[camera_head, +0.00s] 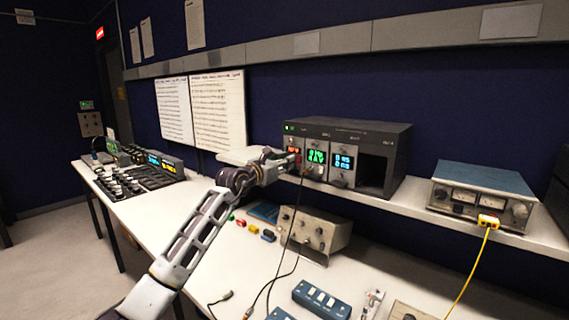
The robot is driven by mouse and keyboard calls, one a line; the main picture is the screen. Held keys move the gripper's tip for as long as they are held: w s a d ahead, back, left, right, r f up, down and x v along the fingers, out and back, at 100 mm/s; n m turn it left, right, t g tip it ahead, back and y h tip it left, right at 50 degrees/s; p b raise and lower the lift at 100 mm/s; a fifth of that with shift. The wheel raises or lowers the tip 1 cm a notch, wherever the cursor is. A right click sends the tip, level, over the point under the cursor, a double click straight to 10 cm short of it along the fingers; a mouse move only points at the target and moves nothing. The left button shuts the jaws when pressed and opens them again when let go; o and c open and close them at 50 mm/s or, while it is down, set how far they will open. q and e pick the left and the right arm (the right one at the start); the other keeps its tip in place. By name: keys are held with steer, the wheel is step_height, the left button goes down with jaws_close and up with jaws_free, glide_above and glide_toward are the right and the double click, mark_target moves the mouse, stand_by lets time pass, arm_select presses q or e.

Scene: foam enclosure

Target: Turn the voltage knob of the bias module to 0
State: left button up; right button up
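A dark rack (352,133) stands on the shelf and holds several narrow front modules with lit displays. The left module's red display (293,151) is partly hidden by my gripper. The middle module has a green display (316,157) and the right one a blue display (342,162). Labels are too small to read, so I cannot tell which is the bias module. My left gripper (291,161) is at the front of the left module, over its lower part. Its fingers are too small to tell open from shut, and any knob there is hidden. My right gripper is out of view.
A blue-topped meter box (483,187) with a yellow cable (466,268) stands right on the shelf (420,202). A grey knob box (312,232) sits below the rack. A black cable (288,245) hangs from the rack front. Blue switch boxes (321,299) lie on the bench.

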arm_select(q)
jaws_close()
steer(key=n+p, duration=0.4)
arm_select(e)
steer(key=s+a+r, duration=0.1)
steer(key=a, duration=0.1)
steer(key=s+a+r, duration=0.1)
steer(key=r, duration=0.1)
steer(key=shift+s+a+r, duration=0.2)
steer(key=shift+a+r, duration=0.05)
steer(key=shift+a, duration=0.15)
arm_select(q)
steer(key=shift+o, duration=0.8)
jaws_free()
steer(key=v, duration=1.2)
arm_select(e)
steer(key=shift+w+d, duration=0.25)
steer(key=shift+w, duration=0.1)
